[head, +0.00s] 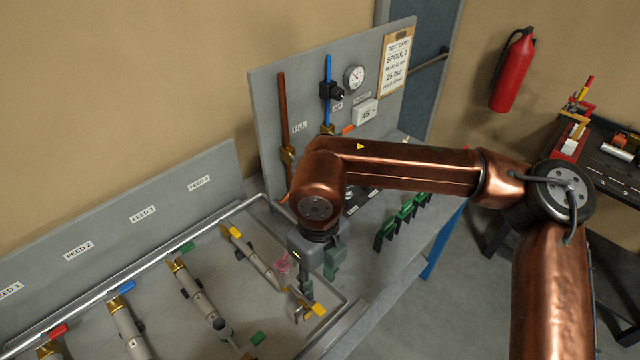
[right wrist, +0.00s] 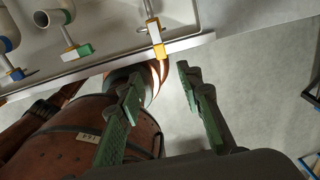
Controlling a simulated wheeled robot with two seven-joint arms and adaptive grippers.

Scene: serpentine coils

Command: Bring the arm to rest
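My right arm (head: 410,165) is copper-coloured and comes in from the right, bent over the bench. Its right gripper (head: 318,280) points down above the bench's front right part, near a brass fitting with a yellow lever (head: 318,309). In the right wrist view the green fingers of the right gripper (right wrist: 157,78) stand apart with nothing held between them. The fingertips show near the bench's front rim (right wrist: 190,42). Whether they touch anything cannot be told. My left arm and left gripper are not in view.
Several pipe feeds with coloured levers, one with a green lever (head: 183,249), lie on the bench. A grey panel (head: 268,115) carries a gauge (head: 354,77) and a test card (head: 395,62). Green clips (head: 402,214) stand along the right edge. Bare floor (head: 440,300) lies beyond.

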